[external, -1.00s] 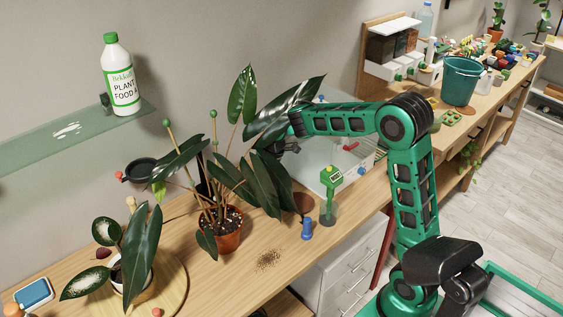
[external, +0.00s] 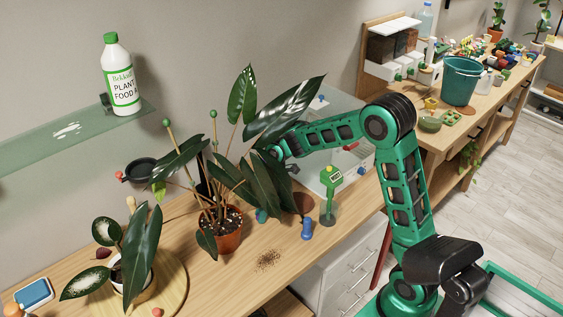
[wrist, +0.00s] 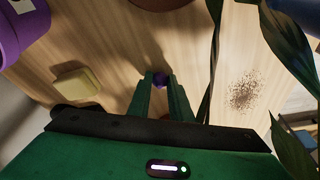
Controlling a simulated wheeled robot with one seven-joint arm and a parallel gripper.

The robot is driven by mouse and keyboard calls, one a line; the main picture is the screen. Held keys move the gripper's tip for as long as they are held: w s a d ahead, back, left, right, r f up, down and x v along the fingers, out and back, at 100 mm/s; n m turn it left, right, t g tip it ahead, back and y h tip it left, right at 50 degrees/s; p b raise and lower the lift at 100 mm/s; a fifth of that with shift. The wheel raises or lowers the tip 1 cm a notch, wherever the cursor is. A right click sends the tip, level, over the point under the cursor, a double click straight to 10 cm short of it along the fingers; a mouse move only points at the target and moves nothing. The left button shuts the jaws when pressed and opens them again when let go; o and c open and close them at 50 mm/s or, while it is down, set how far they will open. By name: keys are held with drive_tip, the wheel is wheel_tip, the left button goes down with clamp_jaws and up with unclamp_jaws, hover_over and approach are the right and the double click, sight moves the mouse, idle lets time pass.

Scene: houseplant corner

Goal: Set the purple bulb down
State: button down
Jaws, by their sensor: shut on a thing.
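The purple bulb (wrist: 160,81) shows in the wrist view as a small dark purple thing between the two green fingertips. My gripper (wrist: 161,86) is shut on it, with wooden tabletop beyond. In the external view, plant leaves hide the hand and the bulb, beside the potted plant (external: 229,238). I cannot tell whether the bulb touches the table.
In the wrist view, a purple container (wrist: 22,32) and a pale yellow block (wrist: 76,86) lie to the left. Dark leaves (wrist: 212,60) and spilled soil (wrist: 243,92) are to the right. A green tool (external: 330,180) and a blue object (external: 307,228) stand nearby.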

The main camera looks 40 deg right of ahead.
drive_tip(key=c, duration=1.6)
unclamp_jaws()
drive_tip(key=v, duration=1.2)
drive_tip(key=shift+s, duration=0.1)
